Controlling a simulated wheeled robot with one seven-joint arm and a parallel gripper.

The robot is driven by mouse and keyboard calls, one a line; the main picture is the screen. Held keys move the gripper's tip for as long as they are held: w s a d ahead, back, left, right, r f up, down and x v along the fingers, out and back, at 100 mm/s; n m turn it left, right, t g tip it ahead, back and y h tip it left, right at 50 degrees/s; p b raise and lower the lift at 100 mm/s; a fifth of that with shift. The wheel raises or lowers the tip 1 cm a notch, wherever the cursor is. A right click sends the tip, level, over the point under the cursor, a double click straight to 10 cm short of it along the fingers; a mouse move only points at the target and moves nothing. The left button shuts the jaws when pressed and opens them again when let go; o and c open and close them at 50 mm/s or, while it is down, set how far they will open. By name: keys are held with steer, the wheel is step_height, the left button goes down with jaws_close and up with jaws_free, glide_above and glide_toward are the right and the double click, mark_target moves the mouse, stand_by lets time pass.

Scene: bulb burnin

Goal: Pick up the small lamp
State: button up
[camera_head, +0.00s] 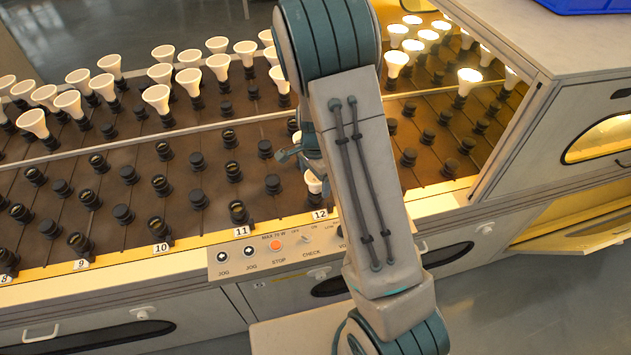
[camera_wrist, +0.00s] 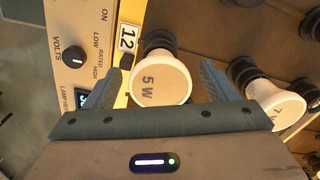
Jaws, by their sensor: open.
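A white lamp marked "5 W" (camera_wrist: 162,82) stands in a dark socket beside the number 12 label in the wrist view. Its round face points at the camera. My gripper (camera_wrist: 162,70) is open, with one finger on each side of this lamp; I cannot tell whether either finger touches it. In the head view a white lamp (camera_head: 314,183) shows just above the 12 label, partly hidden by my arm. My gripper (camera_head: 303,152) is mostly hidden behind my arm there.
A second white lamp (camera_wrist: 274,106) stands close outside the right finger. The control panel (camera_wrist: 75,50) with a VOLTS knob lies to the left. The rack (camera_head: 130,215) has rows of empty dark sockets in front and white lamps behind. A grey cabinet (camera_head: 560,110) stands at right.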

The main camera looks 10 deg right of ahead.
steer(key=c, duration=1.1)
steer(key=shift+r, duration=0.15)
